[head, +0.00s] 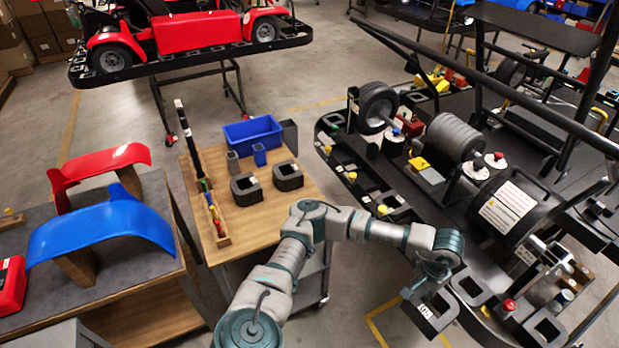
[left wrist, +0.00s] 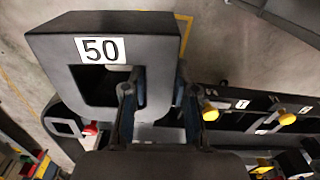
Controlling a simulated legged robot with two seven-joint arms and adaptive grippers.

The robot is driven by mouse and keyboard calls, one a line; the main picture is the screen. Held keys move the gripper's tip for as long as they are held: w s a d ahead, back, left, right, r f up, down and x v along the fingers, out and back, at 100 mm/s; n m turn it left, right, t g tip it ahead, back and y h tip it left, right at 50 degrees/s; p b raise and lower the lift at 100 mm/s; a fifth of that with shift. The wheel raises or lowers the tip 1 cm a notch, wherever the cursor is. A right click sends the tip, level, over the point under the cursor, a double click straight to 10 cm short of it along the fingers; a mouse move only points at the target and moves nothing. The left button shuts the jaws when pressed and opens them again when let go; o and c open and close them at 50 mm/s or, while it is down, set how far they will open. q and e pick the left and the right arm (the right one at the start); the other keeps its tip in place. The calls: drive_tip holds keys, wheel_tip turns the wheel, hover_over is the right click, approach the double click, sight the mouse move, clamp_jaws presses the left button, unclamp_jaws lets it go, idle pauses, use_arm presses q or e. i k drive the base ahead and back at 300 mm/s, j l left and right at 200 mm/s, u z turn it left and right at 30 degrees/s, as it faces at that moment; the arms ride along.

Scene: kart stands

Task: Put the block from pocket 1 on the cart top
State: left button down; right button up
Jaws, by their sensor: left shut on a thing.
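The dark grey block (left wrist: 62,88), a square ring with a white label reading 50, is held by my left gripper (left wrist: 157,105). The two fingers close on one side wall of the ring in the left wrist view. In the head view the block (head: 427,320) hangs below my left gripper (head: 432,286), beside the left edge of the black kart stand. The cart top (head: 264,212) is a wooden surface left of centre, apart from the block. Two similar dark blocks (head: 246,201) (head: 288,186) stand on it. I cannot tell which pocket is number 1. My right gripper is not seen.
A blue bin (head: 253,133), small cups and a tool rack (head: 217,222) are on the cart top. Its front right part is bare. The black kart stand (head: 452,212) holds wheels and several loose parts. More ring-shaped blocks (head: 545,330) are at its near end.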

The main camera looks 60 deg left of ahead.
sight(262, 224)
drive_tip(key=j+u, duration=0.15)
drive_tip(key=u, duration=1.35)
